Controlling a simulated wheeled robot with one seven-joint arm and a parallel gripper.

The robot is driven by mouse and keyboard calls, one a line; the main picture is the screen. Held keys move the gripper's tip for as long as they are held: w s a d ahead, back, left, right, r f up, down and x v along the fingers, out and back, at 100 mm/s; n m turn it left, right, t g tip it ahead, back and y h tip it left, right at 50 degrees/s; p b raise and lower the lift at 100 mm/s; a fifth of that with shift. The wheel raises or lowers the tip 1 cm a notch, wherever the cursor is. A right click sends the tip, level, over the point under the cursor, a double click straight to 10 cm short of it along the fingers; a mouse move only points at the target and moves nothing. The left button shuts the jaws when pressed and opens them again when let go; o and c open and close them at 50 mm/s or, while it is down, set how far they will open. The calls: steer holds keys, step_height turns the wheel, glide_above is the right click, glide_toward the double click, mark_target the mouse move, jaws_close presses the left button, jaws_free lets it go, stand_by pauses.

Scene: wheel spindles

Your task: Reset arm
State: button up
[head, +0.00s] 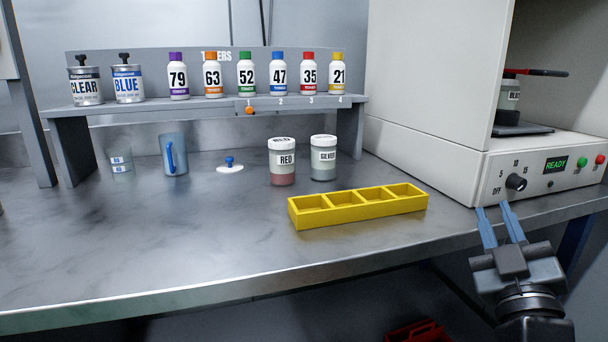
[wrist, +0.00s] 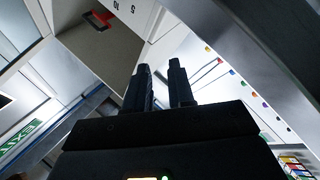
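My gripper (head: 498,222) is at the right of the head view, in front of the bench's front edge and below the machine's control panel. Its two blue fingers point up and stand apart with nothing between them. In the wrist view the two dark fingers (wrist: 160,88) also stand apart with a bare gap. My gripper touches no object that I can see.
The machine (head: 470,165) with a dial and a READY display stands just behind my gripper; a jar (head: 509,95) is inside it. A yellow tray (head: 300,221), a RED jar (head: 282,170) and a SILVER jar (head: 323,165) stand on the bench (head: 150,240). Its front left is clear.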

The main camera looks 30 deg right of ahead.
steer(key=s+a+f+y, duration=0.3)
steer(key=a+f, duration=0.3)
steer(key=a, duration=0.2)
steer(key=s+a+f+y, duration=0.3)
steer(key=a+f+y, duration=0.1)
steer(key=a+f, duration=0.35)
steer(key=s+a+f+n+g+y, duration=0.1)
steer(key=s+a+f+g+y, duration=0.2)
steer(key=s, duration=0.6)
steer(key=s+a+f+y, duration=0.2)
steer(key=s+a+y, duration=0.3)
steer(key=s, duration=0.3)
step_height(320, 180, up, 16)
steer(key=p, duration=1.6)
steer(key=shift+r+h+p, duration=0.25)
steer(key=shift+h+p, duration=0.05)
